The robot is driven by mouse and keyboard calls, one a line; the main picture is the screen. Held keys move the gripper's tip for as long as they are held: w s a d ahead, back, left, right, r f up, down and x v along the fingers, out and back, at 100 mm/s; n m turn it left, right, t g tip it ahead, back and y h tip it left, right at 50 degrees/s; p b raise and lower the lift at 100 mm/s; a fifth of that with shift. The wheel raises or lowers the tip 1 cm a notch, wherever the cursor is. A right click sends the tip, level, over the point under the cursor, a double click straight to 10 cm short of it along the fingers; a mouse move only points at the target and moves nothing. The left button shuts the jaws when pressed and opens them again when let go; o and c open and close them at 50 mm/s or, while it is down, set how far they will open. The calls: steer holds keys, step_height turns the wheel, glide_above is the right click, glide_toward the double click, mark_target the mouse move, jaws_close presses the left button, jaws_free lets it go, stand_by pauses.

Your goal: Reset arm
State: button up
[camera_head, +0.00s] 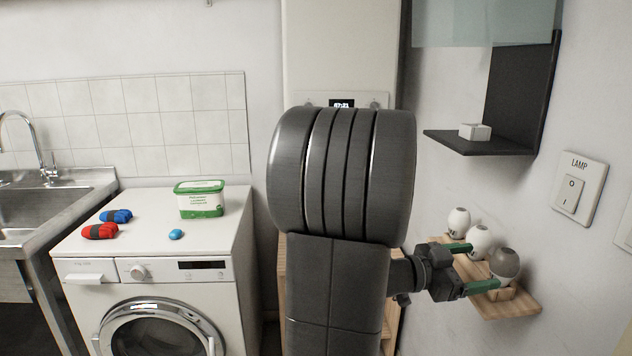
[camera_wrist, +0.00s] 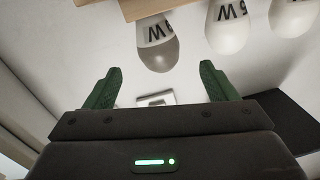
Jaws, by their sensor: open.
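My gripper (camera_head: 469,267) is open at the right in the head view, with its green fingers pointing at the small wooden shelf (camera_head: 525,302). In the wrist view the fingers (camera_wrist: 160,72) are spread apart with nothing held between them. A grey-topped bulb (camera_head: 505,262) stands at the near end of the shelf. In the wrist view this grey bulb (camera_wrist: 157,52) appears beyond the gap between the fingertips, without visible contact. Two white bulbs (camera_head: 479,240) (camera_head: 459,221) stand in a row beside it. My arm hides part of the room's middle.
A dark wall shelf (camera_head: 478,145) is above the wooden shelf. A lamp switch (camera_head: 571,194) is on the right wall. At left, a washing machine (camera_head: 222,240) carries a green-white tub (camera_head: 200,199) and small colored items, next to a sink (camera_head: 45,205).

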mark_target(514, 261)
steer(key=d, duration=0.6)
steer(key=w+d, duration=0.1)
steer(key=d, duration=0.2)
steer(key=shift+w+d, duration=0.1)
steer(key=shift+d, duration=0.25)
step_height(514, 261, up, 6)
steer(key=p, duration=0.3)
steer(key=shift+a+r+p, duration=0.15)
steer(key=shift+r+p, duration=0.05)
steer(key=shift+p, duration=0.15)
step_height(514, 261, up, 2)
steer(key=shift+r+p, duration=0.2)
steer(key=shift+p, duration=1.05)
steer(key=shift+w+a+r+p, duration=0.1)
steer(key=shift+w+r+p, duration=0.1)
steer(key=shift+r+p, duration=0.2)
steer(key=w+a+p, duration=0.1)
steer(key=w+a+r+n+t+p, duration=0.1)
steer(key=w+a+t, duration=0.1)
steer(key=a, duration=0.1)
steer(key=shift+w+r+n+p, duration=0.2)
steer(key=shift+r+n+p, duration=0.1)
steer(key=shift+r+p, duration=0.1)
steer(key=shift+f, duration=0.1)
